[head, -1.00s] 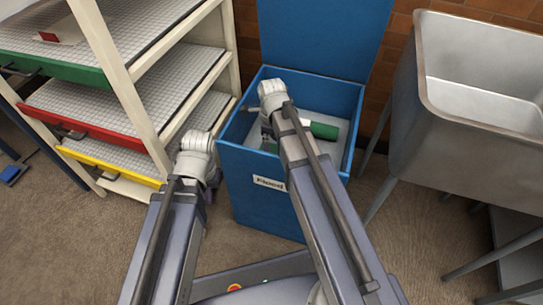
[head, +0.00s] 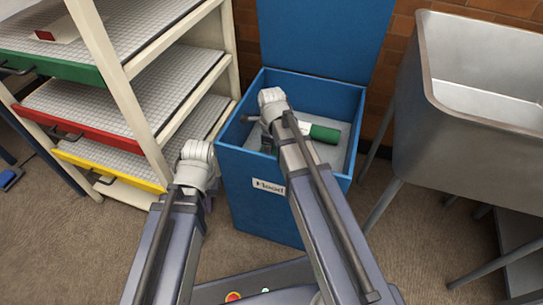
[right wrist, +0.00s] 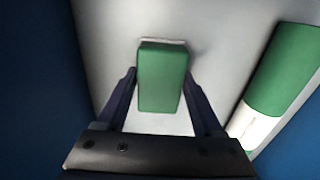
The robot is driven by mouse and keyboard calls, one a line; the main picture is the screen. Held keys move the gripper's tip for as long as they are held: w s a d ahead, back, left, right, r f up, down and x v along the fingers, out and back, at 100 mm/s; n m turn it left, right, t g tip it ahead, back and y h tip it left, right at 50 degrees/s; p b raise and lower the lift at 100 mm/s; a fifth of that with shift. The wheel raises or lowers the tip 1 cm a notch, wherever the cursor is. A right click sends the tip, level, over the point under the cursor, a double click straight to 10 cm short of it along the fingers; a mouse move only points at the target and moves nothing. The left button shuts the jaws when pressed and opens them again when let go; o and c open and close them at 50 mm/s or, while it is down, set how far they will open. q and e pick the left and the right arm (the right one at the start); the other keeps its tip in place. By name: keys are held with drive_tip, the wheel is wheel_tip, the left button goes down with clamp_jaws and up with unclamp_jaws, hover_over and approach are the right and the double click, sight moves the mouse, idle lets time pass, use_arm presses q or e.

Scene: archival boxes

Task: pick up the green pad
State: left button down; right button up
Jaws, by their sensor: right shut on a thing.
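The green pad (right wrist: 161,78) is a small upright-looking green block with a pale edge at its far end. In the right wrist view it sits between the two fingers of my right gripper (right wrist: 160,88), which is shut on it, over the pale floor inside the blue box (head: 262,170). In the head view my right wrist hides most of this gripper and the pad. My left gripper (head: 208,201) hangs outside the box at its left, mostly hidden behind its own wrist, so its opening cannot be made out.
A green and white cylinder (head: 325,133) lies in the box, right of the pad. The box walls stand close around my right gripper, with the lid raised behind. A shelf rack with coloured trays (head: 85,132) stands left, a metal sink (head: 440,125) right.

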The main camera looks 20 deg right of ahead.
drive_tip(key=c, duration=0.6)
drive_tip(key=shift+r, duration=0.15)
wheel_tip(320, 180, up, 10)
drive_tip(key=p, duration=1)
